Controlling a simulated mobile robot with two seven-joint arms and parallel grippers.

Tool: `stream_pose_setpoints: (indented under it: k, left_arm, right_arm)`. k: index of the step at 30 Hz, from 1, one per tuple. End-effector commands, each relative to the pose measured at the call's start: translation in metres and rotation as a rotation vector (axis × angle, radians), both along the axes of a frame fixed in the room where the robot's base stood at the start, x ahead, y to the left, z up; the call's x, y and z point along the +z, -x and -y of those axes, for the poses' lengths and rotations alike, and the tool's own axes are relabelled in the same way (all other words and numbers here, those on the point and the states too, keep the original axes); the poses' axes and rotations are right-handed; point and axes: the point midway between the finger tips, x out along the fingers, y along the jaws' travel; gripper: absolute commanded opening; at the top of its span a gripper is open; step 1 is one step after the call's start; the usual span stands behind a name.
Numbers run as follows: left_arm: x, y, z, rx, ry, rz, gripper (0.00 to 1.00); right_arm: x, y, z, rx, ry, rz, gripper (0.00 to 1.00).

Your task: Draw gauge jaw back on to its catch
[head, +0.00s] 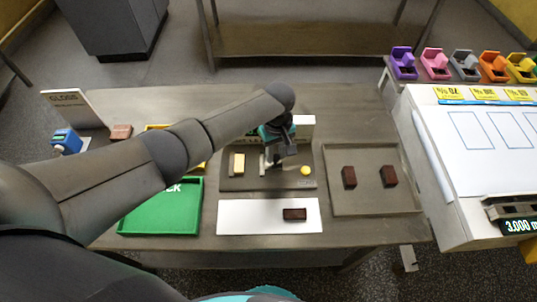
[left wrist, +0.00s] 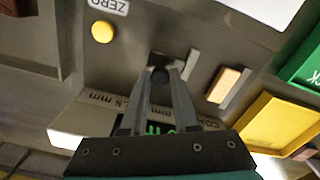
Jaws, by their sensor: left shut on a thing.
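The gauge (head: 230,184) is a flat grey base on the table, with a white housing at its back. In the left wrist view, the gauge base (left wrist: 125,65) carries a yellow ZERO button (left wrist: 103,32) and a cream block (left wrist: 228,84). My left gripper (left wrist: 160,78) is shut on a dark round knob (left wrist: 160,75) at the gauge jaw (left wrist: 191,64), a pale upright plate. In the head view my left gripper (head: 272,158) is over the middle of the gauge, partly hiding the jaw. I cannot make out the catch. My right gripper is not in view.
A grey tray (head: 375,210) with two brown blocks lies right of the gauge. A white sheet (head: 245,217) with one brown block (head: 294,214) lies in front. A green tray (head: 160,212) and a yellow tray are at left. Coloured holders stand on the right-hand table.

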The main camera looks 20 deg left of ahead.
Motion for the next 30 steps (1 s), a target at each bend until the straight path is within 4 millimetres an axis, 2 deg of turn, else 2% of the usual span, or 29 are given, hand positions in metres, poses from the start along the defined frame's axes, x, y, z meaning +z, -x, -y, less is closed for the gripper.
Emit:
stream_pose_setpoints:
  k: [3,11,12,20,30]
  left_arm:
    - [0.0036,-0.0043,0.0075,-0.002,0.007,0.008,0.0]
    - [0.0034,-0.0042,0.0091,-0.003,0.01,0.009,0.0]
    - [0.0034,-0.0041,0.0093,-0.003,0.01,0.008,0.3]
    - [0.0022,-0.0025,0.0084,-0.003,0.007,0.003,0.59]
    - [0.0047,-0.0008,0.0068,-0.002,0.004,-0.002,0.6]
  right_arm:
    - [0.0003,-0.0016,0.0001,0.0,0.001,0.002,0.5]
    - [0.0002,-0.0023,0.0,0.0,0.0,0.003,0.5]
    - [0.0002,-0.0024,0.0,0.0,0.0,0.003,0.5]
    - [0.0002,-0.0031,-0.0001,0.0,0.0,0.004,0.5]
    - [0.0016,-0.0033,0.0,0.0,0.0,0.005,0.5]
